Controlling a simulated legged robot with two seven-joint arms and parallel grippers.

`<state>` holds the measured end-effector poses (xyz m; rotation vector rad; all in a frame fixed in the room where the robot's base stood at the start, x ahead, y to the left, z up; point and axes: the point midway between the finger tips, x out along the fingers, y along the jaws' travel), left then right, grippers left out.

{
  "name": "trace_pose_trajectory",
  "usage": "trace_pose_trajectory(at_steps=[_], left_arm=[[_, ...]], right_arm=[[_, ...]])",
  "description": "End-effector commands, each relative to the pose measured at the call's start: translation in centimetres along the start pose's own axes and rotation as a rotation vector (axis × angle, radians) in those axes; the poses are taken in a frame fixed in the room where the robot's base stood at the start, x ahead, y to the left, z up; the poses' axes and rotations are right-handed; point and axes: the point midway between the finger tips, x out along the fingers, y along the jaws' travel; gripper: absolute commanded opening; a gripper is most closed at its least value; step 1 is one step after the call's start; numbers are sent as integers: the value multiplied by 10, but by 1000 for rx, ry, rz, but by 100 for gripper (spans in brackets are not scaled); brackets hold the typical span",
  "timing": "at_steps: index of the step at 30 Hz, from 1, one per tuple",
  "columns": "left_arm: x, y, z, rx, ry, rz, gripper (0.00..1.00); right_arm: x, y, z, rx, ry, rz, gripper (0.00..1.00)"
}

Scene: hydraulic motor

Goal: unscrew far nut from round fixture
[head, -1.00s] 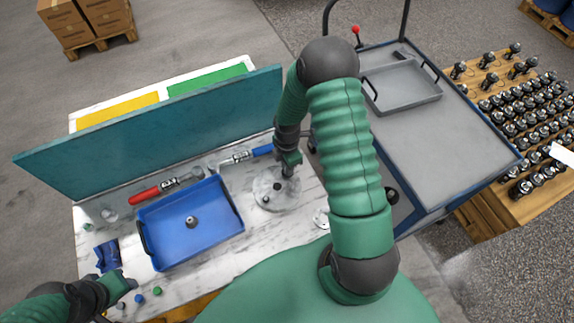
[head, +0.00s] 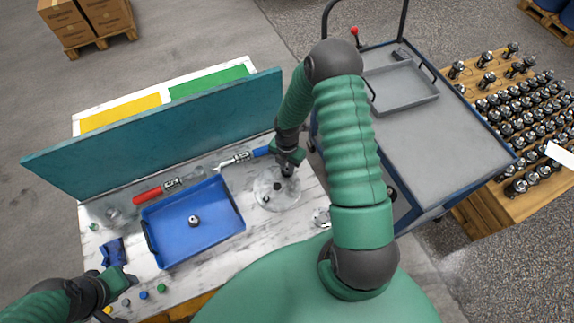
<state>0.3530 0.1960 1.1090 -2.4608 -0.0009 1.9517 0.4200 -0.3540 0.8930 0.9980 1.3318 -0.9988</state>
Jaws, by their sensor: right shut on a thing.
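The round fixture (head: 268,200) is a pale grey disc on the marble-topped bench, right of the blue tray. Small dark parts stand on it near its middle. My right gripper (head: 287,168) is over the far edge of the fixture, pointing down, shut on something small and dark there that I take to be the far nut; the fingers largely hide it. My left gripper (head: 128,278) is at the bench's near left corner, away from the fixture; its fingers are too small to tell open or shut.
A blue tray (head: 237,230) holds one small nut-like part (head: 194,221). A red-handled tool (head: 148,196) and a blue-handled tool (head: 259,152) lie behind it. A teal panel (head: 150,135) closes the bench's back. A grey cart (head: 450,135) stands to the right.

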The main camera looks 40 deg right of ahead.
Motion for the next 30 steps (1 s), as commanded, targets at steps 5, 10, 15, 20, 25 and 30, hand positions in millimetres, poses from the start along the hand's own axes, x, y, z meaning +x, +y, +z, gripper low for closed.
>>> trace_pose_trajectory(at_steps=[5,10,15,20,25,30], left_arm=[[-8,0,-2,0,1,0,41],[-7,0,-2,0,0,0,41],[-8,0,-2,0,0,0,41],[-12,0,-3,0,0,0,41],[-12,0,-3,0,0,0,41],[-12,0,-3,0,0,0,41]], right_arm=[[-1,0,0,-109,1,1,24],[0,0,0,-107,1,1,31],[-1,0,0,-106,1,0,31],[-2,-1,1,-98,1,0,31],[-1,0,1,243,-1,-1,31],[-1,0,1,518,0,1,31]])
